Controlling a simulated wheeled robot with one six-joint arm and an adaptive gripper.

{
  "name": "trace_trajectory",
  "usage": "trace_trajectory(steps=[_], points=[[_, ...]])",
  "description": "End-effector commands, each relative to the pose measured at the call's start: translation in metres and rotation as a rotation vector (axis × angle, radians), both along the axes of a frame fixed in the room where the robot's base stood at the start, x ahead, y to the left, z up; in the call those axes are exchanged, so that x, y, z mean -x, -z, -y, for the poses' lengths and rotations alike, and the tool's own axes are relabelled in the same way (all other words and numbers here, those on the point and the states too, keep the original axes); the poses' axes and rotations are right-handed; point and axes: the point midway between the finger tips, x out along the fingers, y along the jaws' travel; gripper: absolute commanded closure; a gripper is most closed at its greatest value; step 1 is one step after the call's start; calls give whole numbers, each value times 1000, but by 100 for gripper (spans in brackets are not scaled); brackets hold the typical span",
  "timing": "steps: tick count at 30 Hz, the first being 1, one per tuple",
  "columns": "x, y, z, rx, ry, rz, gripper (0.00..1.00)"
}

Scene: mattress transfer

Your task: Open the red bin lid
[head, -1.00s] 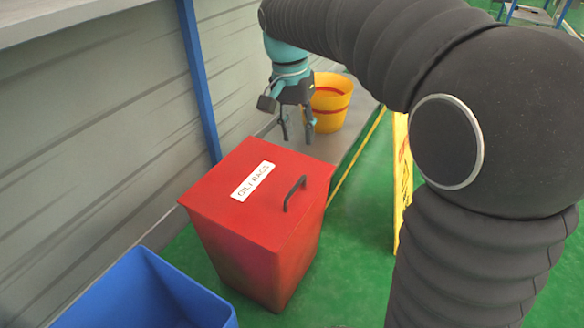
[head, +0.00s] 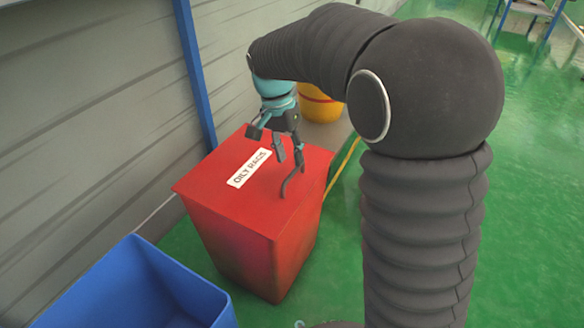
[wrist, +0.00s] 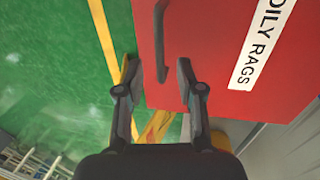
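The red bin (head: 258,255) stands on the green floor with its flat red lid (head: 235,205) shut. The lid carries a white "OILY RAGS" label (head: 249,168) and a dark bar handle (head: 290,180). My gripper (head: 289,158) is above the lid beside the handle in the head view, its fingers pointing down. In the wrist view my gripper (wrist: 157,75) is open and empty. The handle (wrist: 161,45) lies ahead of the gap between the fingertips there, and the label (wrist: 262,45) is to the right. I cannot tell whether a fingertip touches the handle.
An open blue bin (head: 130,290) stands at the front left. A grey slatted wall (head: 90,120) with a blue post (head: 196,75) runs along the left. A yellow bucket (head: 320,105) is behind the red bin. Green floor (head: 520,200) is clear at the right.

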Motion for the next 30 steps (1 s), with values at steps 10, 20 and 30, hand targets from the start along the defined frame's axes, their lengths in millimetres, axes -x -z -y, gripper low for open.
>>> trace_trajectory(steps=[10,20,30], points=[[4,33,5,0,0,0,63],[4,34,5,0,-1,0,70],[4,34,5,0,-1,0,100]])
